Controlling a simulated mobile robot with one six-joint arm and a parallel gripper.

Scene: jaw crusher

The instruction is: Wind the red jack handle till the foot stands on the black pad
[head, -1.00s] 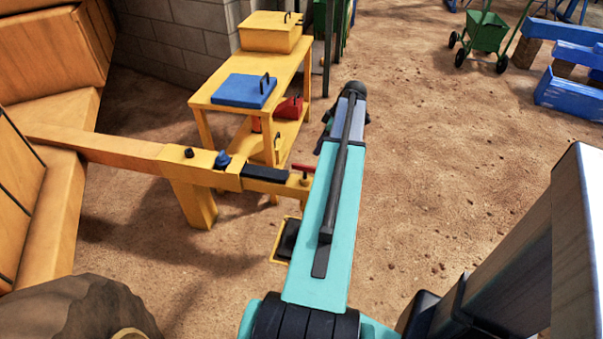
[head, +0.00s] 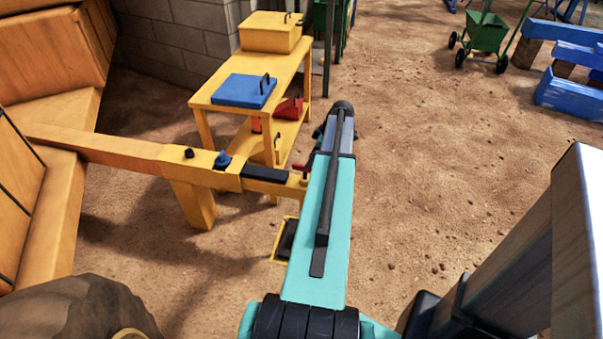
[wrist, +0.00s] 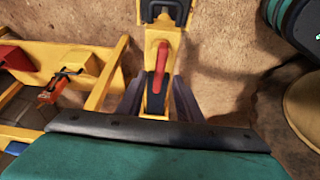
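The red jack handle (wrist: 161,58) shows in the wrist view, above the yellow jack end (wrist: 156,95). In the head view only a small red bit of the handle (head: 297,168) shows beside my arm, at the end of the yellow drawbar (head: 270,187). My gripper (wrist: 159,100) has its two dark fingers apart, one each side of the yellow part, with the handle between and beyond them. The black pad (head: 286,240) lies on the ground in a yellow frame, partly covered by my arm. I cannot make out the foot.
A yellow bench (head: 222,98) stands behind the drawbar, with a blue case (head: 243,91) and a yellow box (head: 270,36) on top and a red box (head: 289,107) below. A yellow support leg (head: 196,203) stands at left.

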